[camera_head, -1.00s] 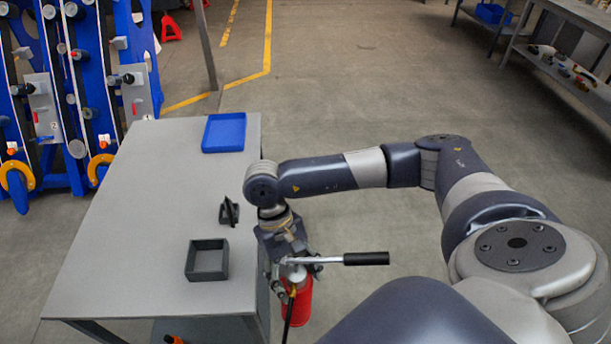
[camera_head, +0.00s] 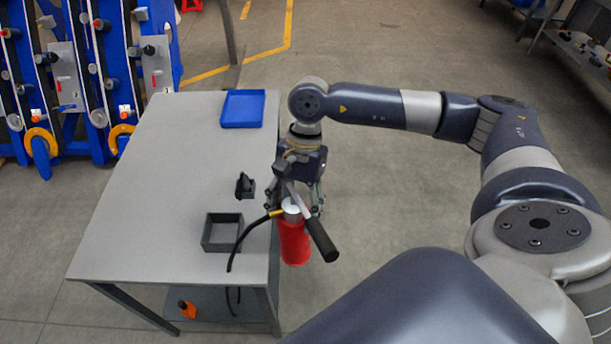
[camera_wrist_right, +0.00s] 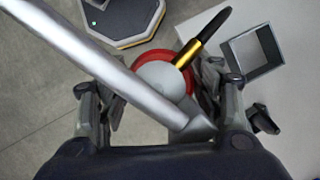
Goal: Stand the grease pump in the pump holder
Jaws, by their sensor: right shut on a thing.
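The grease pump (camera_head: 293,243) is a red cylinder with a light cap, a black-gripped lever and a black hose with a brass end. My right gripper (camera_head: 297,196) is shut on its top and holds it upright beside the table's right edge. In the right wrist view, the fingers of the gripper (camera_wrist_right: 160,100) flank the pump's pale cap (camera_wrist_right: 158,82). The pump holder, seemingly the dark open square box (camera_head: 222,232), stands empty on the table, left of the pump. It also shows in the right wrist view (camera_wrist_right: 270,70). My left gripper is not in view.
The grey table (camera_head: 170,190) also bears a small dark bracket (camera_head: 245,186) behind the box and a blue tray (camera_head: 243,109) at the far end. An orange bottle (camera_head: 187,309) is on the lower shelf. The table's left side is clear.

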